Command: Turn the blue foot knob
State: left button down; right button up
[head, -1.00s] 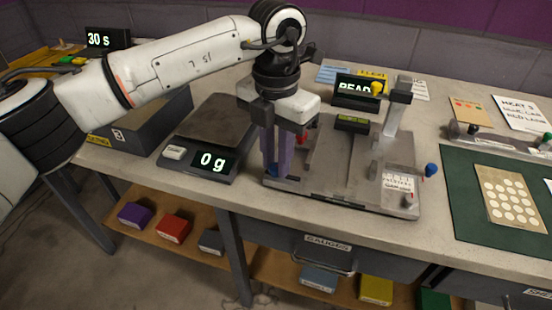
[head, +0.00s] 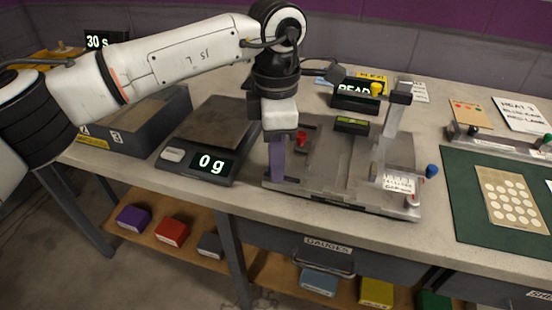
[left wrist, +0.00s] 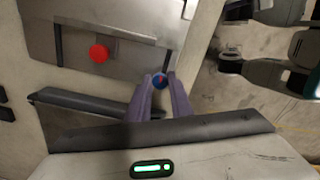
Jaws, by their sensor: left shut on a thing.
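The blue foot knob (left wrist: 160,81), with a red mark on its top, sits at a corner of the grey metal plate in the left wrist view. My left gripper (left wrist: 161,80) is shut on it, with a purple finger on each side. In the head view my left gripper (head: 277,178) points down at the front left corner of the fixture (head: 340,201). There the fingers line up one behind the other and hide the knob. My right gripper is in neither view.
A red knob (head: 302,138) stands on the plate behind the gripper. Another blue knob (head: 431,171) is at the fixture's right side, and a yellow knob (head: 376,88) at the back. A scale (head: 205,150) reading 0 g stands close left. A green mat (head: 470,215) lies right.

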pick_arm(q)
jog(key=shift+m, duration=0.5)
jog(key=c, duration=1.6)
grip_release()
jog(key=shift+r, duration=0.1)
notch_tip(320, 180, up, 10)
jog(key=shift+r, duration=0.1)
